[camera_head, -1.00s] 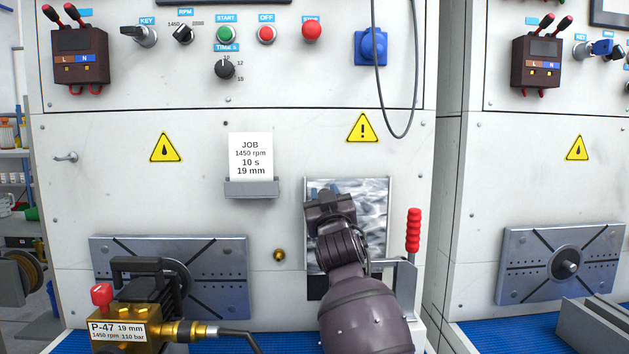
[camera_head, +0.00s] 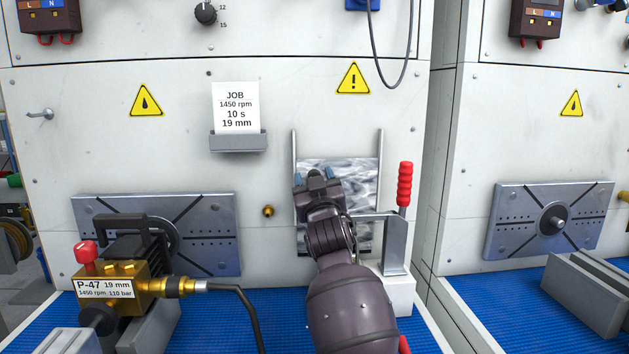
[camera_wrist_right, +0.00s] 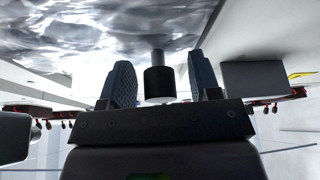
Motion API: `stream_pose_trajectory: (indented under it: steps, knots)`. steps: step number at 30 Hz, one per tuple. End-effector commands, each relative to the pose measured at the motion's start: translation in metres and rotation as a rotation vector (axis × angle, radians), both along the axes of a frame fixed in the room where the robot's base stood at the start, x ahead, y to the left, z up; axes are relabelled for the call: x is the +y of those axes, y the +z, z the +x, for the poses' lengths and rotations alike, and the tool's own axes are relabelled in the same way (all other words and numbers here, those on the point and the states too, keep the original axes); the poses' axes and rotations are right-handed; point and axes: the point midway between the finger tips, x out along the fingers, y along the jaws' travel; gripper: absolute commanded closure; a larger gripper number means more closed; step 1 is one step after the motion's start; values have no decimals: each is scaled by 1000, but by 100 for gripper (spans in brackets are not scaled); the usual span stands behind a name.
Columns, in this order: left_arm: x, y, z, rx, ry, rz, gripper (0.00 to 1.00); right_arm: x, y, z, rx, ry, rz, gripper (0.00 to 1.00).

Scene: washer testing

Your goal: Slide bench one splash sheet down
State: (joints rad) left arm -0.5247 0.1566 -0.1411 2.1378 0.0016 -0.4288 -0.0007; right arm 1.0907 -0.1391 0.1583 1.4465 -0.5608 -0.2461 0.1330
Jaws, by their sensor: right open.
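The splash sheet (camera_head: 352,170) is a glossy, wavy-patterned plate between two upright rails on the bench one panel. Bare rail shows above its top edge. My right gripper (camera_head: 317,175) is in front of the sheet and hides its left and middle parts. In the right wrist view, the sheet (camera_wrist_right: 90,30) fills the top, and my right gripper (camera_wrist_right: 162,80) has its fingers apart. A dark cylindrical knob (camera_wrist_right: 159,84) with a thinner stem shows between the fingers, with gaps on both sides. My left gripper is not in view.
A red-handled clamp (camera_head: 404,185) stands close to the right of my arm. A brass pump (camera_head: 125,280) labelled P-47, with a black hose, sits at the left on the blue mat (camera_head: 205,320). A job card (camera_head: 236,108) is above. A second bench stands at the right.

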Motion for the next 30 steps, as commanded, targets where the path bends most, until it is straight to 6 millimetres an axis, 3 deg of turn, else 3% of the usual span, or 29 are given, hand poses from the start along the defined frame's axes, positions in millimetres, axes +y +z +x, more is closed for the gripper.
stream_pose_trajectory:
  steps: [8, 24, 30]
  knots:
    - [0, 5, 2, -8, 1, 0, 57, -1, -1, -10, -3, 0, 0, 43]
    - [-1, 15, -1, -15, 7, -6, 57, -7, -29, -78, -1, 0, 1, 43]
    - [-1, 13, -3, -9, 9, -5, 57, -8, -37, -95, -1, 1, 1, 43]
